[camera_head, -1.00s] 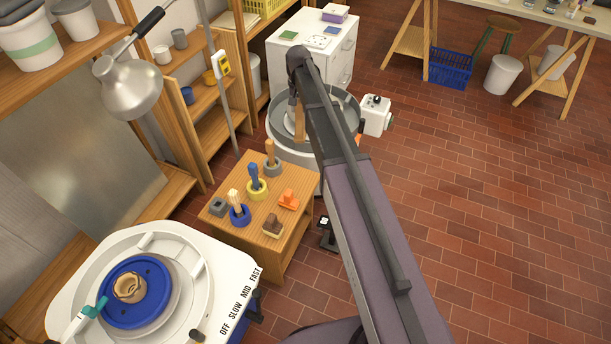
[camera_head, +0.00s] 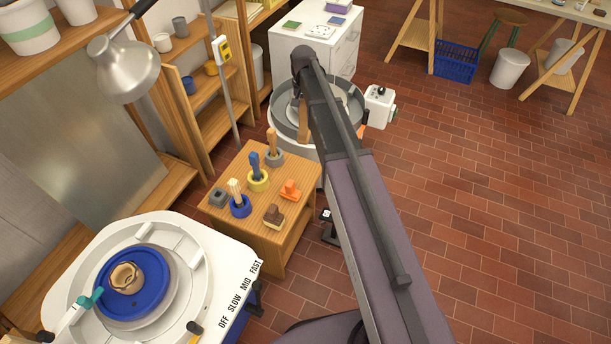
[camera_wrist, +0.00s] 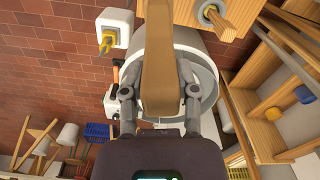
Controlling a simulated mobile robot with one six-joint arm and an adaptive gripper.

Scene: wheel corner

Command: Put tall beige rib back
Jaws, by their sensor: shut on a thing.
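My gripper (camera_wrist: 160,88) is shut on a tall, flat tan-beige rib (camera_wrist: 160,45), which stretches up the middle of the wrist view. In the head view my arm hides the gripper, and a strip of the rib (camera_head: 303,122) shows left of the arm, in front of the far grey wheel basin. A low wooden stand (camera_head: 272,235) is to the left of my arm. On it are a grey block (camera_head: 218,197) with a dark opening, blue, yellow and grey round holders with upright tools, an orange piece (camera_head: 290,190) and a brown piece (camera_head: 273,214).
A white wheel with a blue bat (camera_head: 140,290) and a small tan pot is at the lower left. The far wheel's grey basin (camera_head: 283,122) stands behind the stand, below white drawers (camera_head: 345,55). Shelves and a lamp (camera_head: 128,70) line the left.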

